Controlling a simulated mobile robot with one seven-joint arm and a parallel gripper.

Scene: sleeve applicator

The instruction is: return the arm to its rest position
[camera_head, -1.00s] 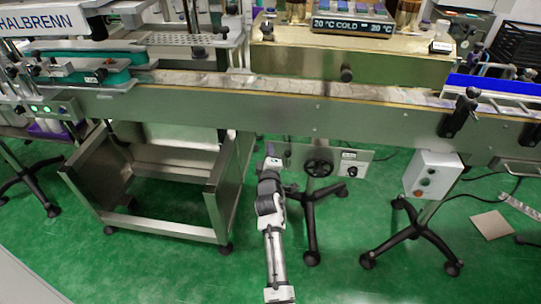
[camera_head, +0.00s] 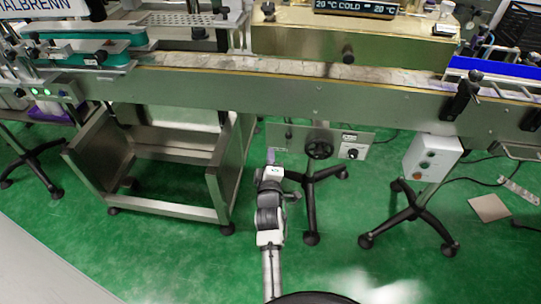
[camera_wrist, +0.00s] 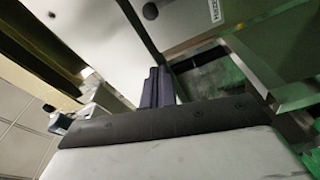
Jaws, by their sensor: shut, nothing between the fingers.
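My arm reaches from the bottom of the head view up toward the front of the conveyor machine. My gripper (camera_head: 271,156) is at its far end, in front of the steel side, left of the black handwheel (camera_head: 318,147). In the wrist view the two dark purple fingers (camera_wrist: 157,87) lie side by side, shut, with nothing seen between them. From these views I cannot tell the exact gap between the fingertips and the machine.
The conveyor (camera_head: 300,88) spans the view. A steel frame (camera_head: 165,208) stands left of the arm. A white control box (camera_head: 432,157) on a wheeled stand is to the right. Open green floor (camera_head: 150,255) lies in front.

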